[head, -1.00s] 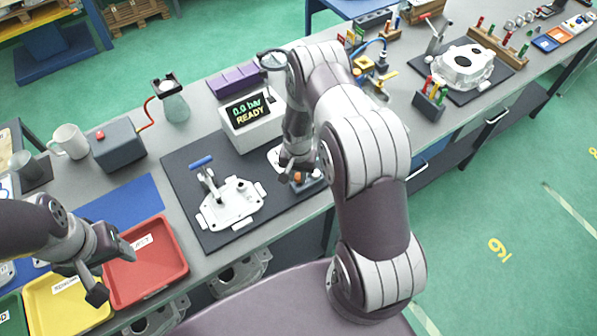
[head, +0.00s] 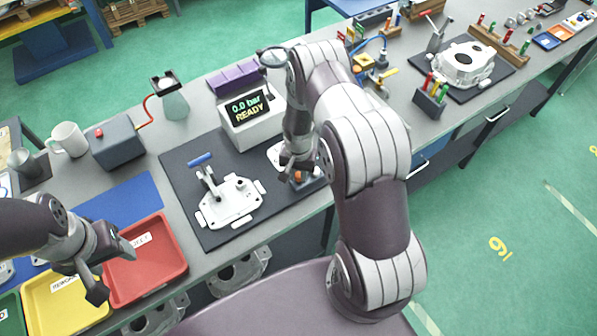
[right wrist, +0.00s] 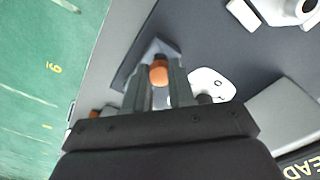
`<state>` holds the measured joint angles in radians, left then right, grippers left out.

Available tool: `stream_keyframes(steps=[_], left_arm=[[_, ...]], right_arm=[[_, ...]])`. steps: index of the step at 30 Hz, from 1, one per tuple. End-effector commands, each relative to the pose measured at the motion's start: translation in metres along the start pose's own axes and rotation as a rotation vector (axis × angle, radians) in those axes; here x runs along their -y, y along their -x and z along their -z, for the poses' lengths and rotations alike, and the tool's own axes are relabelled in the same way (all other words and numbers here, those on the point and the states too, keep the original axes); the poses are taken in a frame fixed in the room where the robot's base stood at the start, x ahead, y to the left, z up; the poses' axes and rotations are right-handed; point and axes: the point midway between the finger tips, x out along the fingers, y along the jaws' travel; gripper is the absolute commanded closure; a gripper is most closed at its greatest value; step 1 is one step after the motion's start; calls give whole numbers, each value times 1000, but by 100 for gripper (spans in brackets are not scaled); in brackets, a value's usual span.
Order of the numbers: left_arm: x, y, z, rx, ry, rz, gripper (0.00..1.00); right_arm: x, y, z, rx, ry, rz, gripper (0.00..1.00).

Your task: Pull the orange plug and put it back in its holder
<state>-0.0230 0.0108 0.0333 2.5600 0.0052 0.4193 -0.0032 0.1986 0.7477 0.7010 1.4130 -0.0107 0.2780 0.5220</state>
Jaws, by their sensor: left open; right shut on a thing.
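My right gripper (right wrist: 160,80) is shut on the orange plug (right wrist: 159,72), whose rounded orange end shows between the fingertips in the right wrist view. In the head view the right gripper (head: 293,165) is low over the right part of the dark mat, by a small blue-grey block (head: 312,184) with orange showing at it. The block also shows behind the plug in the right wrist view (right wrist: 150,50). I cannot tell whether the plug is seated in it or clear of it. My left gripper (head: 112,270) is open and empty over the red and yellow trays.
A white casting (head: 232,203) with a blue-handled clamp (head: 199,159) lies on the dark mat (head: 196,228). A display box (head: 250,125) reading 0.0 bar READY stands behind. A red tray (head: 170,275) and a yellow tray (head: 45,300) are at the front left.

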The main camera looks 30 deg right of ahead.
Motion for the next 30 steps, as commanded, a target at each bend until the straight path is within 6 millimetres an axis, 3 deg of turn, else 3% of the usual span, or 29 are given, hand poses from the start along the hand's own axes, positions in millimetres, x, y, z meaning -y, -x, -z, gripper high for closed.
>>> stream_keyframes(steps=[30], left_arm=[[0,-5,-1,0,0,0,43]], right_arm=[[0,-3,0,0,0,0,100]])
